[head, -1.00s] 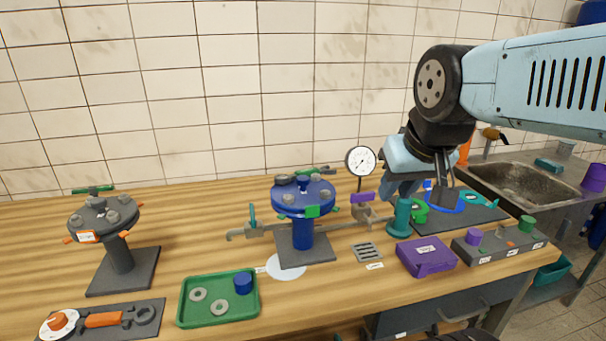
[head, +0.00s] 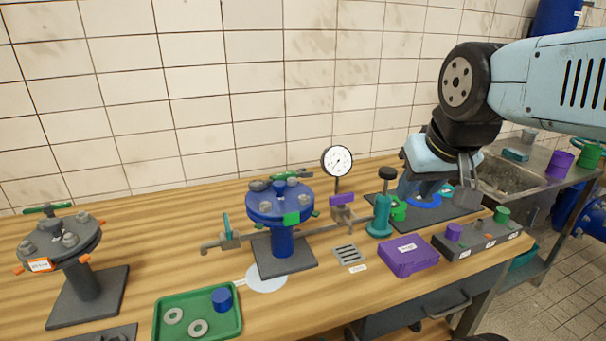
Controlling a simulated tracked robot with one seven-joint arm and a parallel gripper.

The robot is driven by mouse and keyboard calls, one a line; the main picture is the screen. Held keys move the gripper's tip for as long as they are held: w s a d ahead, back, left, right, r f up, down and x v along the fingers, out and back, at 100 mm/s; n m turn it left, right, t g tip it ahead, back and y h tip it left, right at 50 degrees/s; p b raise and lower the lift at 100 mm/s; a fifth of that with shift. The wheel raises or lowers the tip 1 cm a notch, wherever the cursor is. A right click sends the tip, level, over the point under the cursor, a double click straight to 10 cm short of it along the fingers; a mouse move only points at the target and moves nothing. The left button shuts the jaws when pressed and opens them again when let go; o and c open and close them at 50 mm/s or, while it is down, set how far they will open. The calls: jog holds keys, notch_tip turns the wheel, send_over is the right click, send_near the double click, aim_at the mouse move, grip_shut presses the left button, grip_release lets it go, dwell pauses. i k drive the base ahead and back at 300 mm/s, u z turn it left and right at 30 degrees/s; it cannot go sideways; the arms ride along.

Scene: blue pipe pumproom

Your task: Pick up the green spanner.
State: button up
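A green spanner-like bar (head: 47,208) lies on top of the grey flange stand (head: 85,282) at the far left. A second slim green bar (head: 288,176) lies on top of the blue flange (head: 280,203), among its bolts. A teal tool (head: 447,190), partly hidden, lies on the dark mat (head: 458,212) at the right. My gripper (head: 468,193) points down over that mat, close to the teal tool and right of a blue ring (head: 423,200). Its fingers are seen from the side, so their opening and any contact are unclear.
A teal bottle-like stand (head: 380,216), a purple box (head: 408,256) and a grey block with knobs (head: 475,240) stand near the mat. A dial gauge (head: 337,161) rises behind. A green tray (head: 198,312) holds washers and a blue cap. A sink (head: 510,178) lies right.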

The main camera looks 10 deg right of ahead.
aim_at(302, 173)
jog(key=u, duration=0.9)
jog(key=i, duration=0.1)
jog(key=z, duration=2.45)
jog(key=k, duration=1.2)
jog(key=u, duration=1.65)
jog(key=i, duration=1)
